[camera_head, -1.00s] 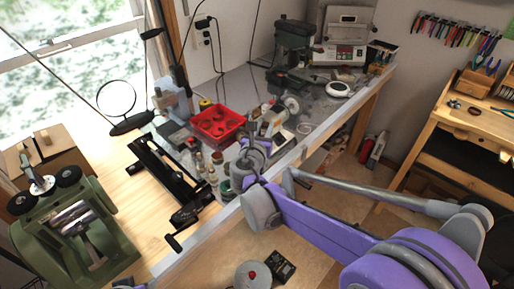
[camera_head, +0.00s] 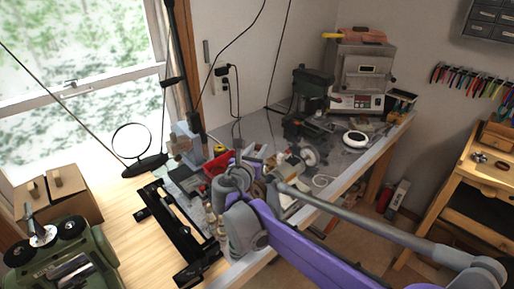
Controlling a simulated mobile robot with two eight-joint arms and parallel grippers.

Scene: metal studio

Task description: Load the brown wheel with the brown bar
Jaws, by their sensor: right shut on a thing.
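My right gripper (camera_head: 258,180) is over the far workbench, in front of the polishing motor (camera_head: 292,168). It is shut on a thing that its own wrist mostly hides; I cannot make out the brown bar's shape. The motor has a pale round wheel (camera_head: 309,155) on its right end. A brownish patch shows at the motor's left side, close to the gripper, but I cannot tell whether it is the brown wheel or whether anything touches it. My left gripper is not in view.
A red tray (camera_head: 217,163) lies behind my right wrist, partly hidden. A black rail device (camera_head: 178,232) and small bottles (camera_head: 212,220) stand to the left. A drill press (camera_head: 308,105) and a kiln (camera_head: 359,80) stand behind. A green rolling mill (camera_head: 65,258) is at lower left.

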